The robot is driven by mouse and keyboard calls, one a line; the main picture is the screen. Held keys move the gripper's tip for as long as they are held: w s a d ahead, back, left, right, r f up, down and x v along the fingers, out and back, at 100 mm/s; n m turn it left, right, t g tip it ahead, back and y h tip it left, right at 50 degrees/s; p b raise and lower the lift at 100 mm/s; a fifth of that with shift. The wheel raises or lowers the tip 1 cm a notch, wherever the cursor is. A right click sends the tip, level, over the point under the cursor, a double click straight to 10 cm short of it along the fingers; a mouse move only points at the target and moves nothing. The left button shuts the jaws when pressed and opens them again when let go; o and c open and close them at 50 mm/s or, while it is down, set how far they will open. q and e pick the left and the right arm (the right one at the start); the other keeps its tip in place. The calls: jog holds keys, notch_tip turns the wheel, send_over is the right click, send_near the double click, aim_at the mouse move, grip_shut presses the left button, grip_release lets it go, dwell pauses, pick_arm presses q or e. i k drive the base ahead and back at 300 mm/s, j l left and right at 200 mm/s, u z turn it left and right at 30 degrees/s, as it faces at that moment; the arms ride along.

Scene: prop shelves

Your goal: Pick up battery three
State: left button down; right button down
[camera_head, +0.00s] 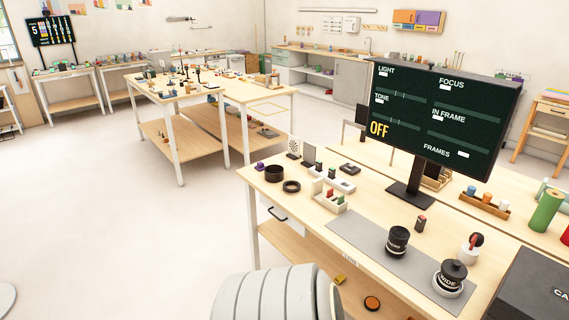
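No label reading battery three is legible. Small battery-like blocks stand in a pale wooden holder (318,198) on the near workbench, one with a red top and others partly green. A small dark block with a red top (421,223) stands alone to the right, near the monitor base. More small blocks (332,172) stand at the bench's back left, beside a grey device (344,185). I cannot tell which of these is battery three. Neither of my grippers is in view.
A black lens marked DEMO (397,242) and another marked WIDE (450,277) stand on the grey mat (362,246). A monitor (440,115) showing OFF stands behind them. A dark case (535,290) fills the lower right. Open floor (130,230) lies to the left.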

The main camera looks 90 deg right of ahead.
aim_at(318, 164)
jog(key=z, duration=3.1)
jog(key=i+j+z, duration=0.15)
jog(key=z, duration=0.3)
jog(key=i+j+z, duration=0.2)
jog(key=z, duration=0.25)
